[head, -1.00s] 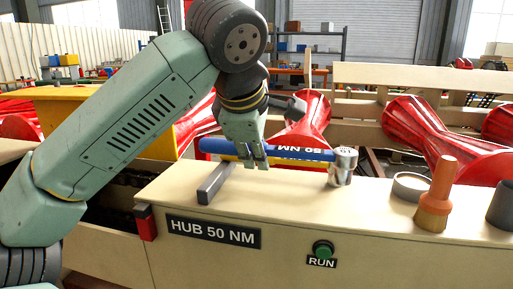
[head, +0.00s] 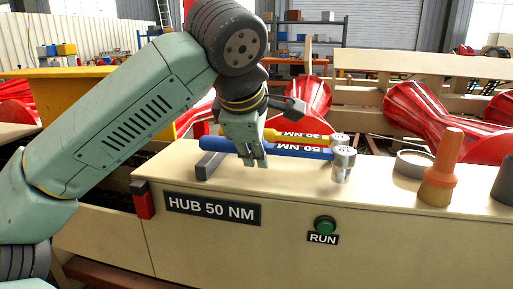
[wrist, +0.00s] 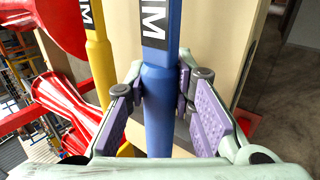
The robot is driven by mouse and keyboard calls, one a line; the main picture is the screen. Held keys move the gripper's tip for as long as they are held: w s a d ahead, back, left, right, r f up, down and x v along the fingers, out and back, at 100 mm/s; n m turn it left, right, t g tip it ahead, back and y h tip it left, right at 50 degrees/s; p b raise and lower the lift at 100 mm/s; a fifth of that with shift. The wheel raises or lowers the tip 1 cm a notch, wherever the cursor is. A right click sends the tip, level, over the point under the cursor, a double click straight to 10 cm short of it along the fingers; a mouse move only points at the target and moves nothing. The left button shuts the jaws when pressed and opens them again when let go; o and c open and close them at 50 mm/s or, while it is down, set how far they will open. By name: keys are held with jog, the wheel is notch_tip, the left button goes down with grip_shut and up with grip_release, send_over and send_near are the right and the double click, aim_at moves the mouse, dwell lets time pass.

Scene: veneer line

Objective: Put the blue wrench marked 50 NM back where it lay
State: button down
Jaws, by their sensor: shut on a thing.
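The blue wrench (head: 300,153), marked 50 NM in white on a dark label, lies crosswise above the pale bench top, its silver head (head: 343,163) at the right. My gripper (head: 254,162) is shut on its blue handle; the wrist view shows the pads on both sides of the handle (wrist: 160,105). A yellow wrench (head: 285,136) with a similar label lies just behind it, roughly parallel. A grey bar (head: 209,165) sits under or beside the handle's left end. I cannot tell whether the blue wrench touches the bar or the bench.
The bench front carries a sign HUB 50 NM (head: 212,208) and a green RUN button (head: 325,225). A grey ring (head: 414,163), an orange-handled brush (head: 441,170) and a dark cup (head: 505,185) stand at the right. Red rollers (head: 425,125) lie behind. The bench front middle is clear.

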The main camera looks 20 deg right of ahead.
jog(key=shift+f+b, duration=0.4)
jog(key=shift+f, duration=0.2)
jog(key=c, duration=1.3)
grip_release()
notch_tip(320, 180, up, 8)
jog(key=p, duration=0.7)
